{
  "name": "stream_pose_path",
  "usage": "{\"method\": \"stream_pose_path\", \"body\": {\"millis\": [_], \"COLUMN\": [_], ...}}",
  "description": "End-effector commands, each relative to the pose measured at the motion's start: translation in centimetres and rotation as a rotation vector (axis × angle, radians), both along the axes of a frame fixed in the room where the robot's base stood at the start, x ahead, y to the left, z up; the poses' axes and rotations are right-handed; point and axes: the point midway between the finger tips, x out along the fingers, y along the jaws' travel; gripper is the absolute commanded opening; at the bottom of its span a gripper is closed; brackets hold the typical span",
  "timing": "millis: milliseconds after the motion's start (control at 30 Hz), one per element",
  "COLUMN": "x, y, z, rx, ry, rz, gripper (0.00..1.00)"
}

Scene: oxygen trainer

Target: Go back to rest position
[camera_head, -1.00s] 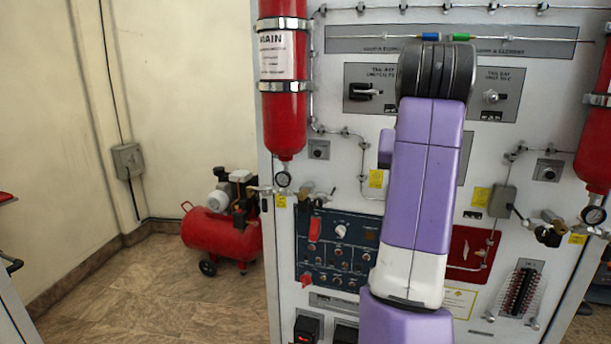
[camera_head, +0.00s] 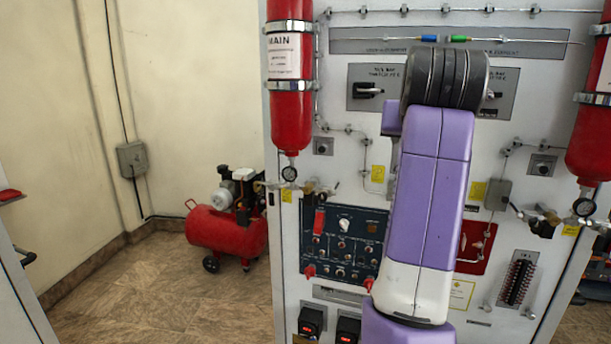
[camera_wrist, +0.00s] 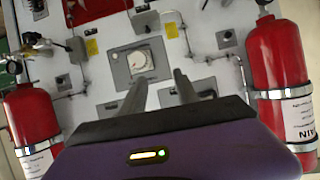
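My arm (camera_head: 432,190), purple and white with a dark ribbed joint at the top, stands raised in front of the panel in the head view. My gripper is hidden there. In the wrist view my gripper (camera_wrist: 160,82) shows two grey fingers apart with nothing between them.
The grey oxygen trainer panel (camera_head: 345,145) fills the centre and right, with a red cylinder (camera_head: 291,115) and another red cylinder (camera_head: 590,140) at its sides. A red compressor (camera_head: 225,228) stands by the wall. Tiled floor (camera_head: 150,290) is clear at the left.

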Motion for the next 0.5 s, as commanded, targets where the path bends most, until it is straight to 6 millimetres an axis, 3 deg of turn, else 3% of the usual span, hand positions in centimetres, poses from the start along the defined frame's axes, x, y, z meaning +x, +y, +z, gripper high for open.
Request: {"method": "stream_pose_path", "body": {"millis": [267, 500], "x": [0.9, -0.9], "y": [0.0, 0.3], "z": [-1.9, -7.9], "rx": [-0.108, -0.214], "ry": [-0.23, -0.408], "rz": [0.033, 0.093], "gripper": [0.37, 0.37]}}
